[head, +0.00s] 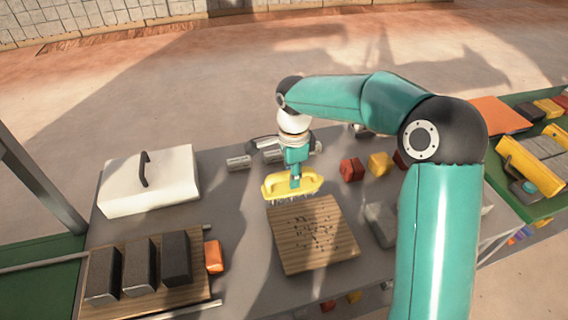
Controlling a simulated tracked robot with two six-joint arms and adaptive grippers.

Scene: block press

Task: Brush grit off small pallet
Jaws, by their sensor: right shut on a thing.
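The small pallet (325,258) is a square wooden board lying on the grey table. Dark grit (318,232) is scattered over its middle and upper part. A yellow brush (308,186) with pale bristles is at the pallet's far edge, bristles down. I cannot tell whether the bristles touch the board. My right gripper (295,180) comes down from above and is shut on the brush's top. Its fingertips are small and partly merged with the brush. My left gripper is not in view.
A white lidded box (150,180) stands at left. Dark blocks (140,266) stand on a wooden board at front left, with an orange block (213,256) beside it. Red (351,169) and yellow (380,164) blocks lie right of the brush. A grey block (380,222) is close to the pallet's right.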

